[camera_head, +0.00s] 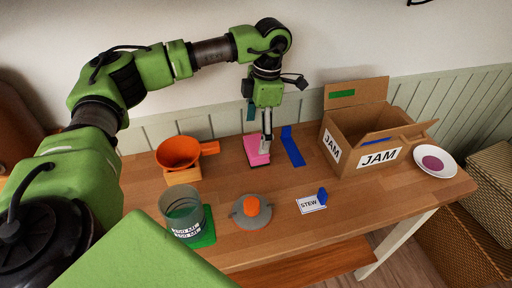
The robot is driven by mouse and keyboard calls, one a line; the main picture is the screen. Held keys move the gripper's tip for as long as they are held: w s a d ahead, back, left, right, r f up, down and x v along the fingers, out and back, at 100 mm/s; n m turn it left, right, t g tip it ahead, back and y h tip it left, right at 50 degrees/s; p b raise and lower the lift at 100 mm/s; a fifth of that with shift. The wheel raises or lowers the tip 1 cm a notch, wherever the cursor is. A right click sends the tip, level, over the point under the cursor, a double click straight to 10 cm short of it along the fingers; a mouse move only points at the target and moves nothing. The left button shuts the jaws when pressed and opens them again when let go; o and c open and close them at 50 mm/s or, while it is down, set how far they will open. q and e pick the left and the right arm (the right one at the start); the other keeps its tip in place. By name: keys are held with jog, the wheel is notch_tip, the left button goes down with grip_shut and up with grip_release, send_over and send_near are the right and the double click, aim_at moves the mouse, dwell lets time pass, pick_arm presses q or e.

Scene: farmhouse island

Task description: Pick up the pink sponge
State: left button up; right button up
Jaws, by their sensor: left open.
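The pink sponge (255,152) lies flat on the wooden table, near its back edge and left of the blue item. My left gripper (266,148) points down right over the sponge, with its fingertips at or just above the sponge's right part. The fingers cover a little of the sponge. I cannot tell whether they touch it. The left gripper is open. My right gripper is not in view.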

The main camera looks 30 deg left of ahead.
aim_at(256, 145)
pick_arm(q)
jog(key=shift+f, duration=0.3)
jog(key=shift+s+f+p, duration=0.1)
jog(key=shift+f+p, duration=0.5)
jog(key=shift+f, duration=0.15)
notch_tip(256, 145, down, 3)
jog(key=shift+s+f+p, duration=0.15)
jog(key=shift+p, duration=0.3)
jog(key=shift+f, duration=0.2)
jog(key=c, duration=1)
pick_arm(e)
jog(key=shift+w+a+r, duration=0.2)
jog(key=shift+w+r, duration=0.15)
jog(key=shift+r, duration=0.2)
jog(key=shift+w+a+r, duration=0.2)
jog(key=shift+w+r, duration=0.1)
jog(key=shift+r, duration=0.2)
